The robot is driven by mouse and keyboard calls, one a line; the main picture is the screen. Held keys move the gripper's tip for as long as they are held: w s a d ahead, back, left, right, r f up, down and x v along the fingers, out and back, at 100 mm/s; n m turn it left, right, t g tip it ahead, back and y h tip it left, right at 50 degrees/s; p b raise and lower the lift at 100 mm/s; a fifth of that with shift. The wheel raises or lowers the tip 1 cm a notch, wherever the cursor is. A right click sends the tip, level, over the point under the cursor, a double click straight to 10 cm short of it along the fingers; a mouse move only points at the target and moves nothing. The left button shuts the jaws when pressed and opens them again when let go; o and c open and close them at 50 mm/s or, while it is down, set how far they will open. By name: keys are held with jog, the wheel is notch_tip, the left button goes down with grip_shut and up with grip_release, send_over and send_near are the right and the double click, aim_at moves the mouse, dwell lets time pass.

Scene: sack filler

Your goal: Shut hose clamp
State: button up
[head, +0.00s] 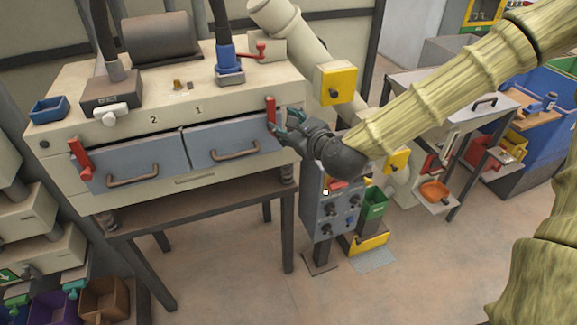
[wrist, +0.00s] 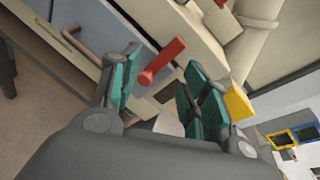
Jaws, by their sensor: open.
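My gripper (head: 287,122) is open at the right end of the machine's front. In the wrist view my gripper (wrist: 160,78) has its teal pads spread, one on each side of a red lever (wrist: 161,62), with gaps visible. The same red lever (head: 270,110) stands upright beside the right drawer in the head view. No part is clearly identifiable as the hose clamp. A blue fitting (head: 228,62) at the foot of a dark hose has a red handle (head: 260,50) beside it. A second dark hose (head: 104,40) ends at a grey block with a white knob (head: 110,115).
Two blue-grey drawers marked 2 (head: 135,165) and 1 (head: 233,140) are in the machine's front. Another red lever (head: 80,158) is at the left. A grey control box (head: 330,213) stands below my gripper. The floor in front is clear.

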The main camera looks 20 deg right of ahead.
jog(key=s+a+f+n+g, duration=0.1)
jog(key=s+f+n+g, duration=0.1)
jog(key=f, duration=0.7)
jog(key=shift+s+f+n, duration=0.25)
jog(key=shift+s+n, duration=0.35)
jog(key=shift+n, duration=0.5)
jog(key=shift+a, duration=0.1)
